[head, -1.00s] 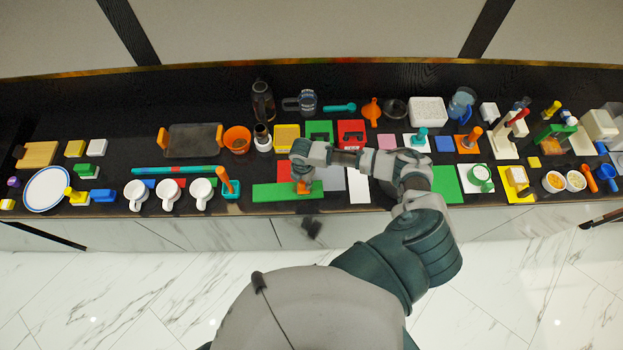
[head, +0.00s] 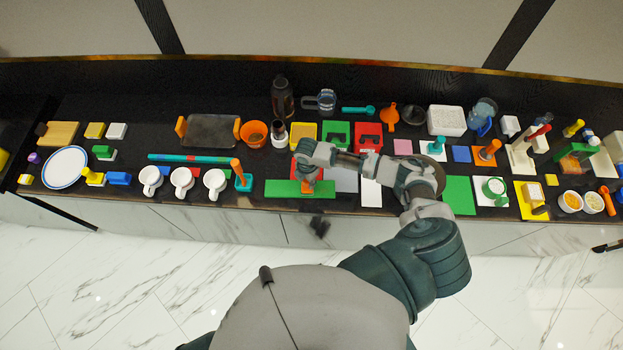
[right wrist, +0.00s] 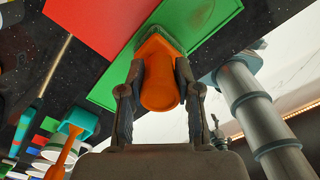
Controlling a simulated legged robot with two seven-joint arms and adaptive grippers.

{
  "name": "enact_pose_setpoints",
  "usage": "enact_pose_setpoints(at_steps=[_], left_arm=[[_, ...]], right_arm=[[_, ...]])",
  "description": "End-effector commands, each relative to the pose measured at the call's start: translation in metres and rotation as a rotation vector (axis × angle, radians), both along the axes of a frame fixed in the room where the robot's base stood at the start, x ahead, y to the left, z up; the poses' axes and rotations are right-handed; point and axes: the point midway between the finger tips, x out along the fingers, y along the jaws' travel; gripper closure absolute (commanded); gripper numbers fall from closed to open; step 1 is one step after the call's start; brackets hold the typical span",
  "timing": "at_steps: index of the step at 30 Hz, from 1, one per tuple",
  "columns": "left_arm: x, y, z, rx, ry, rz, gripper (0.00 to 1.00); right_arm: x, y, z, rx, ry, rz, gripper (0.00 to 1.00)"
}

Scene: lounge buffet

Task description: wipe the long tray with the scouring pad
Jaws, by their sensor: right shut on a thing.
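The long green tray (head: 278,189) lies along the front edge of the black counter, in the middle of the head view. It also shows in the right wrist view (right wrist: 208,18) behind the pad. My right gripper (head: 306,184) is shut on the orange handle of the scouring pad (right wrist: 160,84). The pad's dark edge shows past the handle, over the tray. It looks to be on or just above the tray; contact is hard to tell. The gripper hides part of the tray's middle. My left gripper is not in view.
White cups (head: 183,182) and a teal block with an orange stick (head: 242,183) stand left of the tray. A red sheet (head: 301,172) lies behind it; a white sheet (head: 371,192) and a green sheet (head: 459,195) lie to the right. Many other items crowd the counter.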

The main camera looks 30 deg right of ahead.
Motion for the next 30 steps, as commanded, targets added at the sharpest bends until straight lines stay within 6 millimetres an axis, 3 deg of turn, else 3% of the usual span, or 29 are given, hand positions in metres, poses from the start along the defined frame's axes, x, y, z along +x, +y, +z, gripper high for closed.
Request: enact_pose_setpoints(at_steps=[13,21,30], left_arm=[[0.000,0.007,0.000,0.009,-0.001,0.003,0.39],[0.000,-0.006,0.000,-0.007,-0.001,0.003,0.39],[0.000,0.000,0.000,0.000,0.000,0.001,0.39]], right_arm=[[-0.014,-0.028,0.000,0.002,0.001,-0.002,1.00],[-0.015,-0.029,0.001,-0.001,0.001,-0.002,1.00],[-0.021,-0.039,0.002,-0.001,0.001,-0.002,1.00]])
